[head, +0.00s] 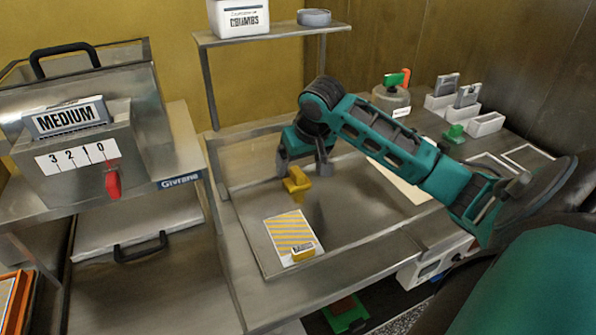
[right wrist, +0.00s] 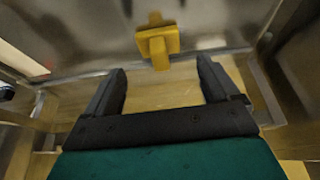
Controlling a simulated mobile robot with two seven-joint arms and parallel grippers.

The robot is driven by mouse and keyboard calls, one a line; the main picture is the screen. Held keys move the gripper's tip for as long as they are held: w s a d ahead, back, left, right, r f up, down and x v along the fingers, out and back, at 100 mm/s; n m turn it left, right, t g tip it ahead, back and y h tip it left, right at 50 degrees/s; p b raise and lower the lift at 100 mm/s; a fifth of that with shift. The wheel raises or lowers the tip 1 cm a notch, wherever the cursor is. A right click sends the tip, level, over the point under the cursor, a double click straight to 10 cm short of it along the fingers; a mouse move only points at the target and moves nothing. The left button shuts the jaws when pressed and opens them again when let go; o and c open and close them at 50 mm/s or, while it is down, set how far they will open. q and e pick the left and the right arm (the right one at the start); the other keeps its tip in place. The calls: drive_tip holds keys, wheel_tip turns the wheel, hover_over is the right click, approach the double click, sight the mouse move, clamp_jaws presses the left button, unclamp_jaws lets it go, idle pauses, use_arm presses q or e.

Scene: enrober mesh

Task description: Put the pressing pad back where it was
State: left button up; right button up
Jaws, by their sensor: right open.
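The yellow pressing pad (head: 297,186), a small block with a stubby handle, stands on the steel tray of the middle bench. In the right wrist view the pad (right wrist: 158,43) shows just beyond the fingertips, roughly centred between them. My right gripper (head: 303,166) is open and empty, close above and behind the pad, with no clear contact. The open fingers also show in the right wrist view (right wrist: 161,70). A yellow-striped white card (head: 288,236) lies on the tray nearer the front, with a small labelled yellow block (head: 303,252) at its corner. My left gripper is out of view.
The steel machine marked MEDIUM (head: 70,120), with a red lever (head: 113,184), stands at left. A shelf (head: 270,33) with a white CRUMBS tub (head: 238,17) rises behind the bench. A jar (head: 391,97) and several small bins are at back right. The tray's (head: 355,225) front right is clear.

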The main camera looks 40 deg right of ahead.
drive_tip(key=v, duration=0.6)
drive_tip(key=shift+r, duration=0.2)
